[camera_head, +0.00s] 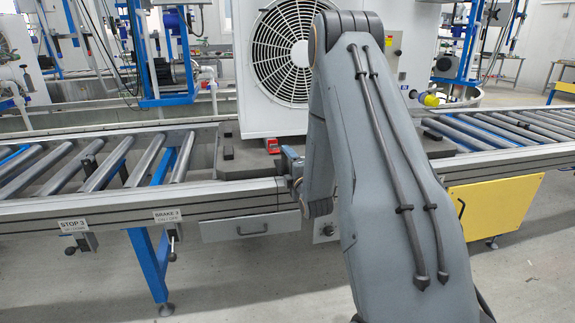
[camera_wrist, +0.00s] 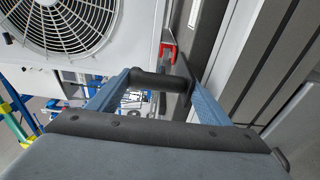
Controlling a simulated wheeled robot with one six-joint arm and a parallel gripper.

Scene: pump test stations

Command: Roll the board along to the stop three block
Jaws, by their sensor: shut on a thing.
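A dark flat board (camera_head: 237,163) lies on the roller conveyor and carries a white fan unit (camera_head: 240,80). In the wrist view the board's edge shows as a dark strip (camera_wrist: 184,50). My gripper (camera_head: 291,165) is at the board's near edge, partly hidden by my arm. In the wrist view its blue fingers (camera_wrist: 158,82) are shut on a dark round handle (camera_wrist: 152,80) beside the board. The "STOP 3" label (camera_head: 73,225) is on the front rail at left. A small dark block (camera_head: 88,162) sits among the rollers above it, well left of the board.
Bare rollers (camera_head: 108,160) lie between the board and the left end. A "BRAKE 3" label (camera_head: 167,215) with a lever (camera_head: 171,237) hangs on the front rail. A red clamp (camera_head: 272,146) sits at the unit's foot. A drawer (camera_head: 250,226) and yellow cabinet (camera_head: 492,208) are below.

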